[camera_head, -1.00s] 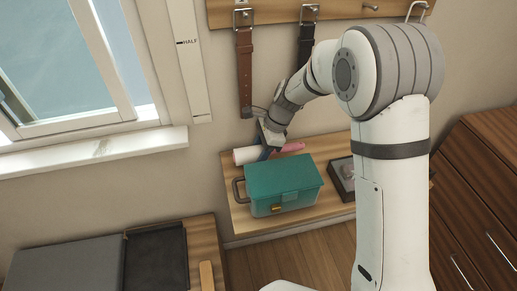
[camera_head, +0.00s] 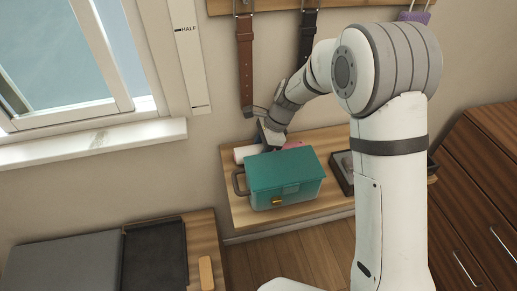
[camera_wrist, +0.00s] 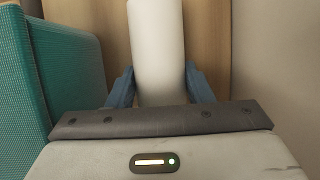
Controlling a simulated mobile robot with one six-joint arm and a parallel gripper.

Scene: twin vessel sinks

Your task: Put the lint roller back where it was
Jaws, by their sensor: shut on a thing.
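The lint roller has a white cylinder (camera_head: 246,153) and a pink handle (camera_head: 293,145). It lies along the wall behind the teal box (camera_head: 285,178), which hides part of it in the head view. My gripper (camera_wrist: 160,88) is shut on the white cylinder, one blue finger on each side, in the wrist view. In the head view the gripper (camera_head: 270,145) comes down from above, its fingertips hidden by the box. The roller is at or just above the wooden shelf (camera_head: 245,211); I cannot tell whether it touches.
The teal box stands close beside the gripper. A dark tray (camera_head: 343,174) sits to its right on the shelf. A brown belt (camera_head: 246,60) and a black belt (camera_head: 308,50) hang on the wall above. A window sill (camera_head: 90,143) juts out at left.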

